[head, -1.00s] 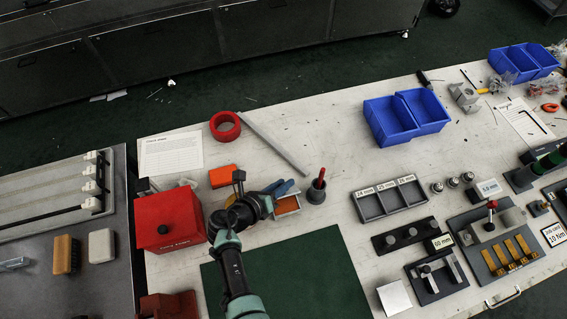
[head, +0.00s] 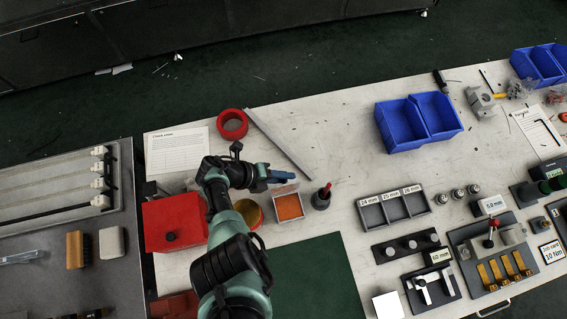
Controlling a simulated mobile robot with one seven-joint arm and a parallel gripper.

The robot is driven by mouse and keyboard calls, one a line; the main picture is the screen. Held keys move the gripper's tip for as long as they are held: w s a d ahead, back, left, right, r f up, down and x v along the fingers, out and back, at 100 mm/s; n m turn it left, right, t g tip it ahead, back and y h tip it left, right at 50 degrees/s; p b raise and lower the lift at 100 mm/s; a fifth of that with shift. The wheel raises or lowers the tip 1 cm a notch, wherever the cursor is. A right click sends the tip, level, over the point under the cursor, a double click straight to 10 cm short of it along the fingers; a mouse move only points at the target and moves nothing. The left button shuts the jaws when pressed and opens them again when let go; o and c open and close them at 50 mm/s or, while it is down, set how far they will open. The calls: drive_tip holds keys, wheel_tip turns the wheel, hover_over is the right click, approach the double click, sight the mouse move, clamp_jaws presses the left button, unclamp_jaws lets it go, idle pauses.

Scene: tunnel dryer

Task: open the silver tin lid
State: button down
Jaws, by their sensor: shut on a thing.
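The silver tin (head: 303,214) is a small square box on the white bench, left of the middle in the head view. Its top is open to sight and orange contents show inside. The silver lid (head: 287,189) seems to stand up at the tin's far edge, partly hidden by my gripper. My gripper (head: 285,178) has blue fingers and is at the far side of the tin, shut on the lid. The exact contact is too small to make out.
A dark cup with a red-handled tool (head: 322,198) stands close right of the tin. A red box (head: 172,222) and a yellow round thing (head: 249,212) are to the left. A red tape ring (head: 232,124) and a grey bar (head: 277,142) lie behind. A green mat (head: 312,270) lies in front.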

drive_tip(key=shift+w, duration=0.15)
idle(0.4)
drive_tip(key=c, duration=0.7)
unclamp_jaws()
drive_tip(key=p+v, duration=0.4)
drive_tip(key=v, duration=0.9)
drive_tip(key=shift+w+p, duration=0.15)
drive_tip(key=shift+p, duration=0.15)
drive_tip(key=shift+f, duration=0.1)
